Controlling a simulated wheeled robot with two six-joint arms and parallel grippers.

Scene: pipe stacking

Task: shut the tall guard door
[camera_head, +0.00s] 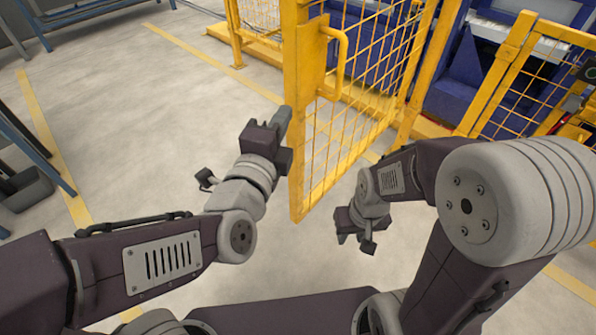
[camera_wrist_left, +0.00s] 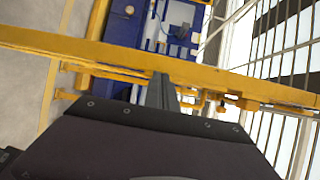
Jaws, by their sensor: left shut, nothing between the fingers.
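The tall guard door (camera_head: 345,110) is a yellow frame with wire mesh. It stands open, its free edge post swung out toward me, with a yellow pull handle (camera_head: 343,62) near the top of that post. My left gripper (camera_head: 283,118) is shut and empty, just left of the post; I cannot tell whether it touches it. In the left wrist view the shut fingers (camera_wrist_left: 161,92) point at a yellow bar of the door (camera_wrist_left: 215,78), very near it. My right gripper (camera_head: 352,226) hangs low to the right of the door's lower edge; its fingers are not clear.
Yellow fence panels (camera_head: 520,85) stand at the right, with blue machinery (camera_head: 465,75) behind them. A low yellow fence base (camera_head: 240,45) is at the back. The grey floor (camera_head: 130,120) left of the door is open; blue racks line the far left.

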